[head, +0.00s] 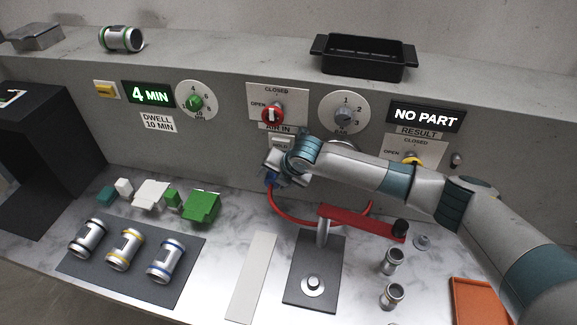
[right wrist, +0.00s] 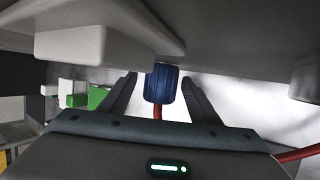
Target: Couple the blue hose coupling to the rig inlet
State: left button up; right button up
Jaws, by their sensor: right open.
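The blue hose coupling (right wrist: 160,84) shows in the right wrist view between the two fingers of my open right gripper (right wrist: 158,88), with the red hose running from its near end. I cannot tell whether either finger touches it. In the head view the right gripper (head: 273,172) is at the wall below the hold panel, and a bit of the blue coupling (head: 271,181) shows beside it. The red hose (head: 290,221) loops from there over the bench and passes behind the red clamp bar (head: 360,222). I cannot make out which fitting is the rig inlet. My left gripper is not in view.
The dark rig plate (head: 301,264) with a round metal seat (head: 312,285) stands below the clamp bar. Castings lie on a dark mat (head: 190,270) at left. Green and white blocks (head: 203,205) stand behind it. An orange tray (head: 480,300) is at right.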

jog(key=p+v, duration=0.5)
jog(key=shift+r, duration=0.3)
send_near(275, 176)
jog(key=v, duration=0.5)
jog(key=shift+s+d, duration=0.15)
jog(key=shift+s, duration=0.1)
jog(key=shift+f, duration=0.15)
